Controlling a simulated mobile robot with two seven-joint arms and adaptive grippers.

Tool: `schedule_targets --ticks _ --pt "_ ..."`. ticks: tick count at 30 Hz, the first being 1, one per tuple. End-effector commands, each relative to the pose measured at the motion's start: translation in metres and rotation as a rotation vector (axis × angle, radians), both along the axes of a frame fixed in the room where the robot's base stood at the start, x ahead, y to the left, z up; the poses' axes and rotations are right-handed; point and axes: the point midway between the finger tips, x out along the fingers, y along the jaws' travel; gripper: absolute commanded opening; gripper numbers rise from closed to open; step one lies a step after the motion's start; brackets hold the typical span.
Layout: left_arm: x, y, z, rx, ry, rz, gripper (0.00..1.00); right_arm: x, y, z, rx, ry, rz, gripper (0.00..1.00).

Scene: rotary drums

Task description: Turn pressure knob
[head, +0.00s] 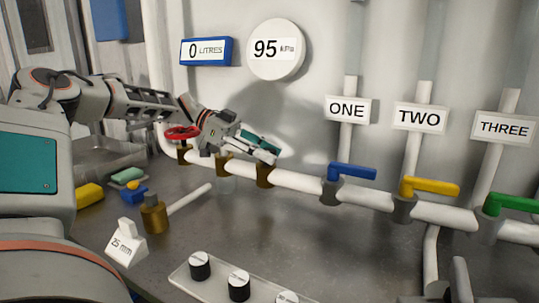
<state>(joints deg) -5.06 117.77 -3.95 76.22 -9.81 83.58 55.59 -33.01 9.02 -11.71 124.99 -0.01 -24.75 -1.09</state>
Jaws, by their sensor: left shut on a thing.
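My left gripper (268,155) reaches in from the left, over the white horizontal pipe. It is shut at the top of a brass fitting (265,176) on that pipe. The pressure knob is hidden behind the fingers, so I cannot see its shape or angle. A round white gauge (266,49) on the wall above reads 95 kPa. A red handwheel (183,132) sits on the pipe left of the gripper, partly behind my wrist. My right gripper is not in view.
Blue (352,171), yellow (430,187) and green (512,202) valve levers line the pipe to the right, under signs ONE, TWO, THREE. A blue display (206,51) reads 0 litres. A strip of black knobs (239,285) and a 25 mm block (126,244) are in front.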

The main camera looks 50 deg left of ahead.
Motion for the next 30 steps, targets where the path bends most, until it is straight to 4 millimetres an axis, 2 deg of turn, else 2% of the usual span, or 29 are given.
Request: schedule_targets --ticks 7,8,9,10,22,26,30 --pt "0.0 0.0 0.001 0.001 -0.001 0.001 0.1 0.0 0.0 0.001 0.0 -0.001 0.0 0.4" --pt "0.0 0.0 0.001 0.0 -0.002 0.001 0.34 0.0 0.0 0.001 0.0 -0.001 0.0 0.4" --pt "0.0 0.0 0.001 0.0 -0.002 0.001 0.44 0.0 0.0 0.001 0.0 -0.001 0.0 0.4" --pt "0.0 0.0 0.001 0.0 -0.002 0.001 0.49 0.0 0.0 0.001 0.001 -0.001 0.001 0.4" --pt "-0.001 0.003 0.002 0.001 -0.001 0.001 0.49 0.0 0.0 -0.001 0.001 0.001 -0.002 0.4" --pt "-0.008 0.015 0.008 0.0 -0.003 0.003 0.49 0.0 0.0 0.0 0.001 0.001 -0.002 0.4" --pt "-0.02 0.038 0.019 0.0 -0.003 0.004 0.49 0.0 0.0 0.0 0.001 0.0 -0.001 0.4"
